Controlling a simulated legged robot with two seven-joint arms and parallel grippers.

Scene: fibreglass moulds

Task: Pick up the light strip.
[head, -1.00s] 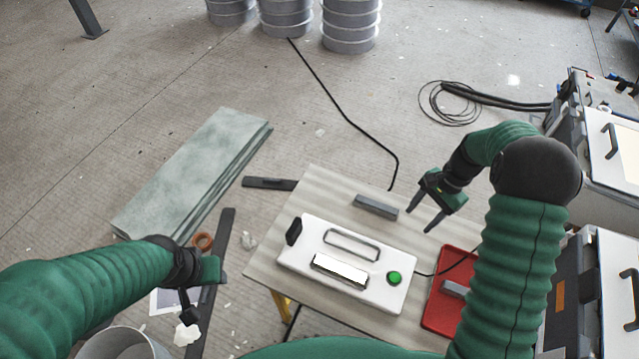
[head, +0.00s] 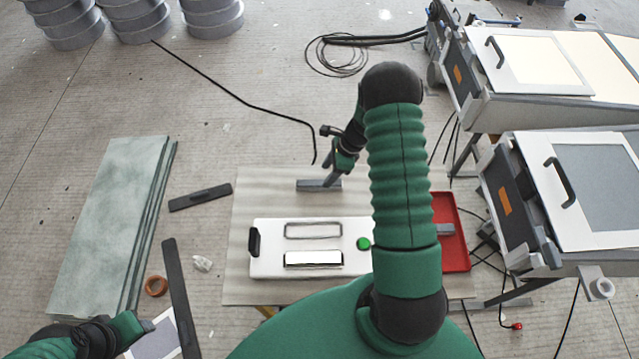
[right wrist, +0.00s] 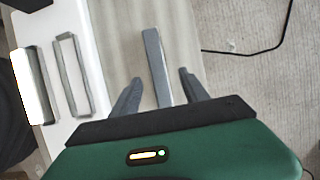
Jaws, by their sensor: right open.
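A slim grey bar (head: 312,185), which I take to be the light strip, lies flat on the pale table behind the white box. It also shows in the right wrist view (right wrist: 155,65). My right gripper (head: 331,171) is open above the bar's right part. In the right wrist view its fingers (right wrist: 160,76) stand on either side of the bar, with gaps at both sides. My left gripper (head: 138,328) is low at the left, and its fingers are not clear.
The white box (head: 265,262) with a handle, a bright window and a green button (head: 363,244) stands in front of the bar. A red tray (head: 455,258) with another grey piece (head: 437,229) is at the right, partly behind my arm. Green-grey slabs (head: 110,220) lie left.

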